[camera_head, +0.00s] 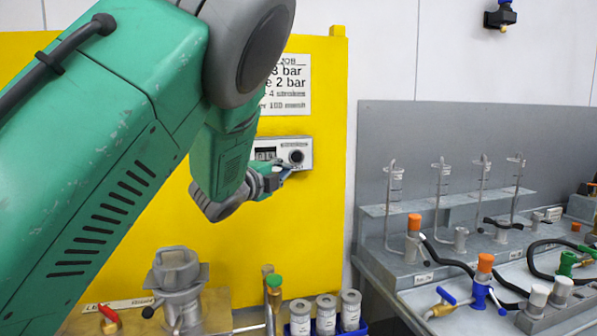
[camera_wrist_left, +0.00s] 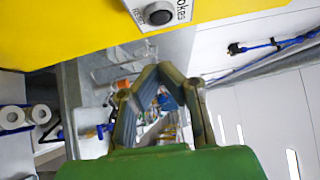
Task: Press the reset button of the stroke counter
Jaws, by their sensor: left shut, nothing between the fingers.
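The stroke counter (camera_head: 283,149) is a small pale box on the yellow panel, with a dark digit window partly hidden by my left arm. Its round dark reset button (camera_head: 296,156) is at the right of its face. In the left wrist view the reset button (camera_wrist_left: 159,14) shows at the top, with printed lettering around it. My left gripper (camera_head: 286,174) is shut and empty, close below the counter. In the left wrist view its fingertips (camera_wrist_left: 160,68) lie below the button in the picture; contact with the counter cannot be told. My right gripper is not in view.
A printed sign (camera_head: 288,88) hangs above the counter on the yellow panel (camera_head: 325,220). Below stand a grey fitting (camera_head: 177,285), a red-handled valve (camera_head: 109,318) and several grey cylinders (camera_head: 326,314). On the right, a grey bench (camera_head: 405,265) carries hoses, valves and glass vessels.

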